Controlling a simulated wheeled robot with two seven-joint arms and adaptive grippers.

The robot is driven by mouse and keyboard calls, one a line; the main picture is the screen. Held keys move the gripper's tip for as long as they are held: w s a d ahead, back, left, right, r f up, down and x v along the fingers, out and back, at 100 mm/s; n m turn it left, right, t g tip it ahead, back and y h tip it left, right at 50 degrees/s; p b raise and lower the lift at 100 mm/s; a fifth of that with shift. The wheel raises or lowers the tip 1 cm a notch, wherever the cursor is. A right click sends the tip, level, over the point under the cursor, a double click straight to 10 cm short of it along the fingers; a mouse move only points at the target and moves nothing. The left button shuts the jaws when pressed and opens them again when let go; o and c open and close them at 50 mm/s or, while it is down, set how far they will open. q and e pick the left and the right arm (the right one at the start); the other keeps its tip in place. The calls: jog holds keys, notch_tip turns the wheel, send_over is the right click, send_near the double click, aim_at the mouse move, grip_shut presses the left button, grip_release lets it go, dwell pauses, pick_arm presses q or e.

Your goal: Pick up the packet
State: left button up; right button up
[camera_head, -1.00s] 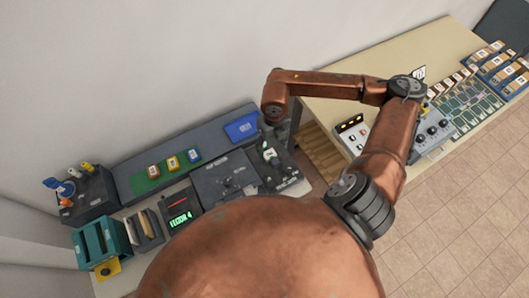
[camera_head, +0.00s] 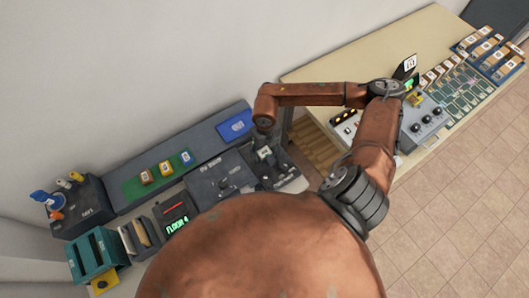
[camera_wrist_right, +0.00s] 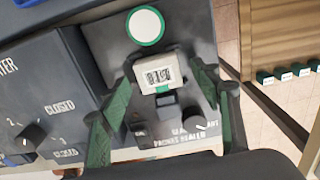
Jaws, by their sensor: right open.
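A small pale block with dark digits, which looks like the packet (camera_wrist_right: 158,74), is on the dark packet reader panel in the right wrist view. My right gripper (camera_wrist_right: 165,112) is open, with its green fingers on either side of the block; I cannot tell whether they touch it. In the head view my right gripper (camera_head: 264,150) hangs over the dark panel at the right end of the near counter, where the block is too small to make out clearly. My left gripper is not in view.
A white disc with a green rim (camera_wrist_right: 145,26) lies just beyond the block. A knob (camera_wrist_right: 194,119) is near the right finger. In the head view, a blue tray (camera_head: 236,125) and several small coloured tiles (camera_head: 167,167) lie left of my gripper.

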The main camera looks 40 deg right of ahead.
jog(key=shift+f, duration=0.1)
jog(key=shift+c, duration=0.4)
jog(key=c, duration=1.2)
